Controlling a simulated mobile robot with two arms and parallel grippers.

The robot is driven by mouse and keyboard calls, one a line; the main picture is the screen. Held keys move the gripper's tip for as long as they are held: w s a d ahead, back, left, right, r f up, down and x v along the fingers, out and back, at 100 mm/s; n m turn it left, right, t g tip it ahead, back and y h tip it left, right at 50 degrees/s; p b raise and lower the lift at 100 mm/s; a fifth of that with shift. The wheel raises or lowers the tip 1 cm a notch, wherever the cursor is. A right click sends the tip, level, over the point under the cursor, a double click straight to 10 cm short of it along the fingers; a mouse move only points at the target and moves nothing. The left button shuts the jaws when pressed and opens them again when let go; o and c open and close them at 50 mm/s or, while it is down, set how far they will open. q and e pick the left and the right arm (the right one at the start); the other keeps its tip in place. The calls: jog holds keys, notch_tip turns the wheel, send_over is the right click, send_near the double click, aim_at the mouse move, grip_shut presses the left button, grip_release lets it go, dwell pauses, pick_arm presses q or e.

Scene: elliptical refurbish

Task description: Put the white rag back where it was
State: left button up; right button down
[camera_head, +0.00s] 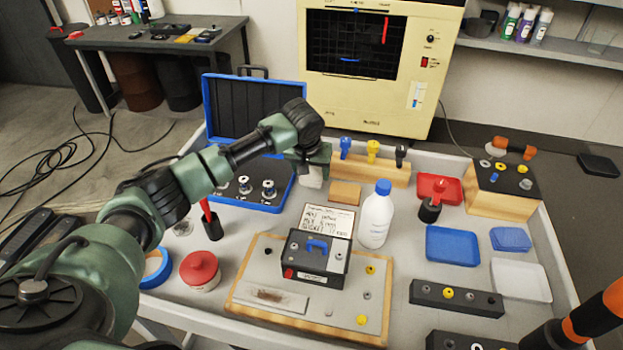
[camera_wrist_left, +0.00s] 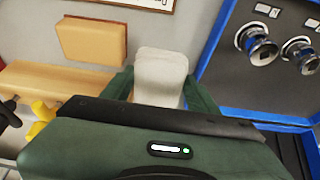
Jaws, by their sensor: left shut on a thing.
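The white rag (camera_head: 312,178) is a small folded pale pad. It hangs below my left gripper (camera_head: 309,165), above the tray table between the open blue case and the tan block. In the left wrist view the rag (camera_wrist_left: 161,76) sits between the two green fingers of my left gripper (camera_wrist_left: 160,95), which is shut on it. Its lower part is hidden by the gripper body. My right gripper does not show in either view.
A tan block (camera_head: 345,194), a wooden tool rack (camera_head: 370,172) and a white bottle (camera_head: 376,215) stand close by. A blue tray (camera_head: 452,246), a white tray (camera_head: 521,281) and a red tray (camera_head: 440,190) lie at right.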

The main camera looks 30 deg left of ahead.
aim_at(311, 177)
pick_arm(q)
jog(key=shift+f, duration=1.6)
jog(key=shift+f, duration=0.1)
jog(key=o, duration=1)
jog(key=shift+o, duration=0.2)
jog(key=v, duration=1.2)
jog(key=shift+s, duration=0.1)
